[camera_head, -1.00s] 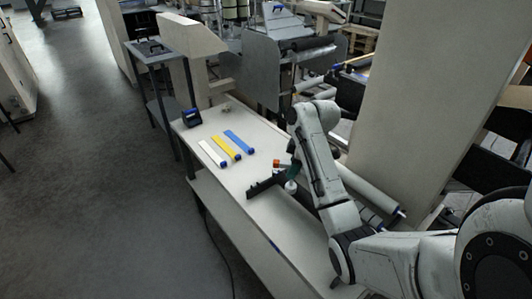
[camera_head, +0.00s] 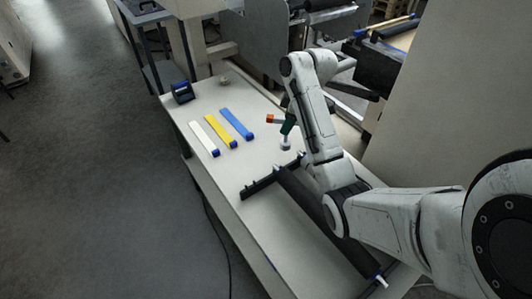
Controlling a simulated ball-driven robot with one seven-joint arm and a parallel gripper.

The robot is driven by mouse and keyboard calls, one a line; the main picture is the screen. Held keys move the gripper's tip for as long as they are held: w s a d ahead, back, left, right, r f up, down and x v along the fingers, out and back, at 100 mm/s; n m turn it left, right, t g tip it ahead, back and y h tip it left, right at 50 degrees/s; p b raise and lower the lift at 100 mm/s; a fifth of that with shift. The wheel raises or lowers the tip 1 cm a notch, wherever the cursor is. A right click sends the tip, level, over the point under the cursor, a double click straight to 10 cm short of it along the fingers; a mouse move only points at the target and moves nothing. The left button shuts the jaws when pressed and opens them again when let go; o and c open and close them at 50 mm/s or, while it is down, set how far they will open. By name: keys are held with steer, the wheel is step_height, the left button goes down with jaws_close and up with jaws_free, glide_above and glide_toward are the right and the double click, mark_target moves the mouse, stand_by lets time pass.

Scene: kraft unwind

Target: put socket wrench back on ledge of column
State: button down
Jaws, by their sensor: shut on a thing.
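My white arm reaches in from the lower right over the bench (camera_head: 205,110) and bends at its far end. My gripper is hidden behind my own arm, so its fingers and whatever is in them do not show. I cannot make out the socket wrench. A small orange, dark green and white item (camera_head: 272,119) shows just left of my forearm; I cannot tell what it is or whether it stands on the bench. A tall beige upright (camera_head: 440,85) rises at the right. I cannot tell if it is the column, and no ledge shows on it.
White, yellow (camera_head: 219,129) and blue (camera_head: 237,123) strips lie side by side on the bench. A dark blue-black dispenser (camera_head: 182,92) stands at the far left corner. A black bar (camera_head: 259,186) and a long dark shaft lie nearer. Open floor is left.

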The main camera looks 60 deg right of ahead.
mark_target(278, 123)
steer(key=w+a+f+b, duration=0.3)
steer(key=w+a+f, duration=0.1)
steer(key=f, duration=0.5)
steer(key=shift+w+a+f, duration=0.15)
steer(key=shift+w+f, duration=0.15)
steer(key=shift+w, duration=0.3)
steer(key=shift+f, duration=0.15)
steer(key=c, duration=0.9)
jaws_free()
steer(key=shift+p+v, duration=2.9)
steer(key=shift+v, duration=3.25)
